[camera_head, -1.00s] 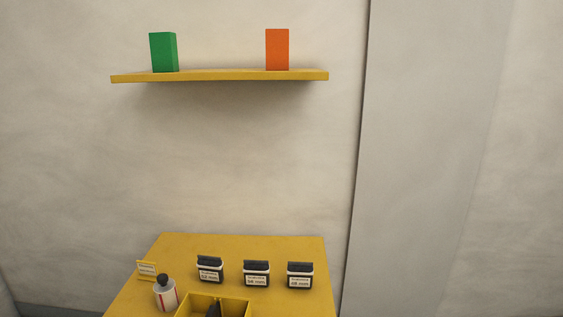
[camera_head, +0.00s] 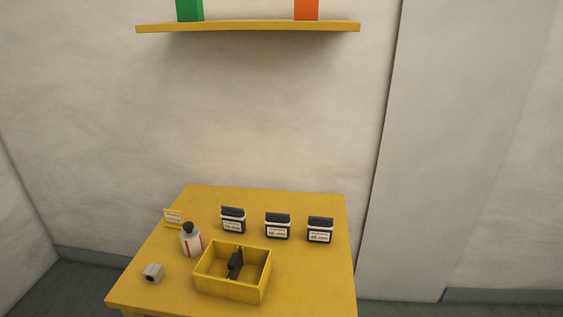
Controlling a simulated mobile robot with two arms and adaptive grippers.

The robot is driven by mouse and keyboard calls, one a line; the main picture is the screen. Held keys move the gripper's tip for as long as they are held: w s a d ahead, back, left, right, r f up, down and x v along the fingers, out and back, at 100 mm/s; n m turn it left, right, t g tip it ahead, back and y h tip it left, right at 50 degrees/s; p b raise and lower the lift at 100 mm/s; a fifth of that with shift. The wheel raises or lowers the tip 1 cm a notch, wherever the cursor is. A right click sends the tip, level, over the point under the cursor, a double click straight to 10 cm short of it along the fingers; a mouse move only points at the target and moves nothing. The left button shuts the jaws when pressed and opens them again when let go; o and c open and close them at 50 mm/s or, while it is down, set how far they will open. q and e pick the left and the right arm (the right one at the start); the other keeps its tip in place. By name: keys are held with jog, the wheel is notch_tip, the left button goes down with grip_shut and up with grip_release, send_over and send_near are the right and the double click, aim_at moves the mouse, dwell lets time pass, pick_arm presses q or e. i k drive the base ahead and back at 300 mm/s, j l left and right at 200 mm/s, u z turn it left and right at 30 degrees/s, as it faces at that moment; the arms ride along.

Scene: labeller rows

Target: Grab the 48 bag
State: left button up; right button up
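Three small black-topped bags with white labels stand in a row toward the back of the yellow table. The right bag (camera_head: 320,230) has a label that seems to read 48 mm, though the print is small. The middle bag (camera_head: 277,227) has a blurred label that may read 58 mm. The left bag (camera_head: 233,220) seems to read 52 mm. All three are upright and apart from each other. Neither of my grippers is in view.
A yellow open box (camera_head: 233,288) holding a dark object (camera_head: 235,264) stands in front of the bags. A white bottle (camera_head: 191,241), a small sign (camera_head: 173,217) and a grey block (camera_head: 153,273) are at left. A shelf (camera_head: 250,27) hangs above. The table's right front is clear.

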aim_at(319, 230)
jog(key=i+j+u, duration=0.1)
jog(key=j, duration=0.3)
jog(key=i+j+u, duration=0.1)
jog(key=j, duration=0.25)
jog(key=i+j+u, duration=0.15)
jog(key=j, duration=0.2)
jog(key=i+j+u, duration=0.1)
jog(key=j, duration=0.25)
jog(key=i+z, duration=0.1)
jog(key=z, duration=0.9)
